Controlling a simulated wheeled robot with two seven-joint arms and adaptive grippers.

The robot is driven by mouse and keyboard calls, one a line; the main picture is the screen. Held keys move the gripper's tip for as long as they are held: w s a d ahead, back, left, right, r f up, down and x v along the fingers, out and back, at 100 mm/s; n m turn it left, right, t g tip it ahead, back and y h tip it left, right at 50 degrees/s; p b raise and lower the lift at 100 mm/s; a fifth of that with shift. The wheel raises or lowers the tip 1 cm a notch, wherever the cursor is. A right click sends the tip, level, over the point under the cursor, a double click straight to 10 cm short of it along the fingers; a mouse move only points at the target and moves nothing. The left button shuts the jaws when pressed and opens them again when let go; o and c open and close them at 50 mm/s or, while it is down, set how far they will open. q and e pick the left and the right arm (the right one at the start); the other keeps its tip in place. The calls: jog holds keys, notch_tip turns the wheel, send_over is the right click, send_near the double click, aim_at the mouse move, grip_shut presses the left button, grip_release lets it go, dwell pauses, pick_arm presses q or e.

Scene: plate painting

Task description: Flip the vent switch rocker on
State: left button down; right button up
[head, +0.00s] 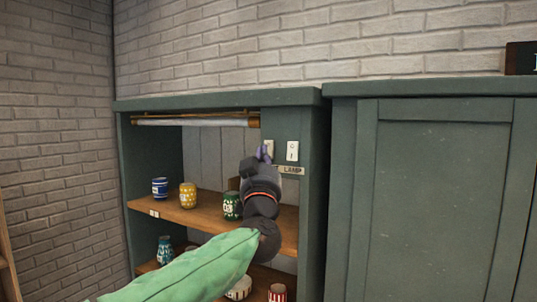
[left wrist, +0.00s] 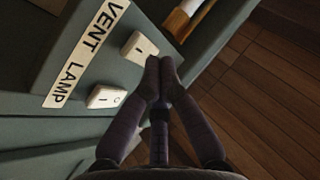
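The vent switch (left wrist: 138,47) is a white rocker plate beside the word VENT on the label (left wrist: 76,62) in the left wrist view. In the head view the vent switch (head: 269,146) is partly covered by my left gripper (head: 264,154). My left gripper (left wrist: 160,66) has its dark fingertips together with nothing seen between them. The tips are right at the edge of the vent switch; I cannot tell whether they touch it. Which way its rocker is tilted is unclear. My right gripper is not in view.
The lamp switch (head: 292,151) sits close to the right of the vent switch. Below, a wooden shelf (head: 170,212) holds a blue jar (head: 160,188), a yellow jar (head: 188,196) and a green jar (head: 232,206). A closed green cabinet (head: 440,190) stands to the right.

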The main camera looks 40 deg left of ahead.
pick_arm(q)
jog(key=shift+w, duration=0.15)
jog(key=shift+w+f, duration=0.1)
jog(key=shift+w, duration=0.2)
jog(key=shift+w+a, duration=0.1)
jog(key=shift+w, duration=0.05)
dwell(0.9)
dwell(0.4)
jog(key=shift+s, duration=0.6)
jog(key=shift+s+d+r+p, duration=0.1)
jog(key=shift+s+r+p, duration=0.05)
jog(key=shift+s, duration=0.65)
jog(key=shift+s+d+r+p, duration=0.15)
jog(key=shift+s+p, duration=0.05)
jog(key=shift+s, duration=0.65)
jog(key=shift+s+d+r+p, duration=0.1)
jog(key=shift+s+r+p, duration=0.05)
jog(key=shift+s, duration=0.65)
